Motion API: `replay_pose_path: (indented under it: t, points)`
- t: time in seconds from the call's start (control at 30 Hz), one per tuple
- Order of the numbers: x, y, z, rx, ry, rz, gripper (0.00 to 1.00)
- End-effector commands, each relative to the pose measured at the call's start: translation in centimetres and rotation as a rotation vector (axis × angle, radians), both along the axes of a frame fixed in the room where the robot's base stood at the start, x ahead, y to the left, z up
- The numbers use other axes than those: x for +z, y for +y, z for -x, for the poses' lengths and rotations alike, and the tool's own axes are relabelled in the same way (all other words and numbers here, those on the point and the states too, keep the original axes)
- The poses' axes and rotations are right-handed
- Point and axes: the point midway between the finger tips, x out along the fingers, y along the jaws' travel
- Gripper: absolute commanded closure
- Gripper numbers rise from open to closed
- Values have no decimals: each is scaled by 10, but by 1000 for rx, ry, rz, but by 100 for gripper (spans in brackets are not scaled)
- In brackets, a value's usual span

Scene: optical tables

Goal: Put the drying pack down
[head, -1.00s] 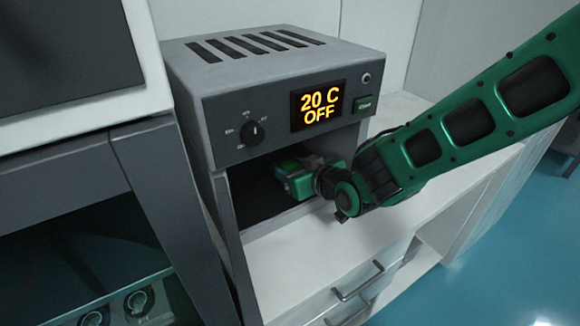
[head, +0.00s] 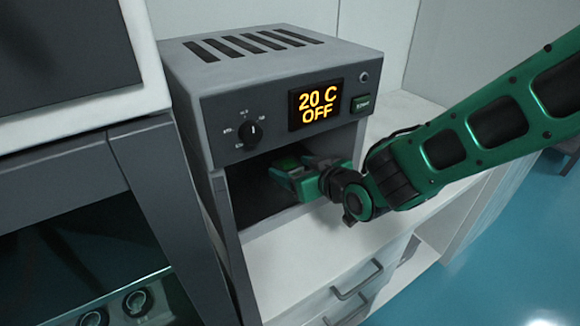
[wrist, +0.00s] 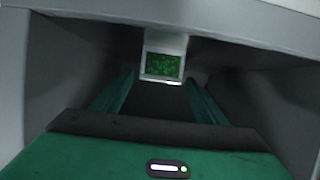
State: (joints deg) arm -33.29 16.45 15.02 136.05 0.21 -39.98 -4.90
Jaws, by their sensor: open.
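The drying pack (wrist: 165,64) is a small pale block with a green speckled window, upright inside the dark chamber of the oven. My gripper (head: 285,172) is green and reaches into the chamber's mouth from the right. In the wrist view, its two fingers (wrist: 163,88) stand apart, with the pack between or just beyond their tips. I cannot tell whether either finger touches it. The pack's underside is hard to make out against the dark floor.
The grey oven (head: 280,70) has a dial, a green button and a display reading 20 C OFF. Its side walls and top edge frame my gripper closely. A white bench top (head: 290,255) lies in front. A dark-fronted cabinet (head: 90,190) stands at the left.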

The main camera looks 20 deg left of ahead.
Motion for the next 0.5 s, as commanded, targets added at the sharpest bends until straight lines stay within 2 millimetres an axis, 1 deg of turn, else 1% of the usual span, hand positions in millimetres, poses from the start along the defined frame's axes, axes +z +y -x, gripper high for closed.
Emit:
replay_pose_path:
  t: [0.03,0.2,0.4,0.5]
  points:
    - [5,-7,6,-1,-2,-1,33]
    - [17,-29,23,-1,-3,0,33]
    - [27,-50,41,-1,-2,0,33]
    - [31,-57,48,-1,-1,-1,33]
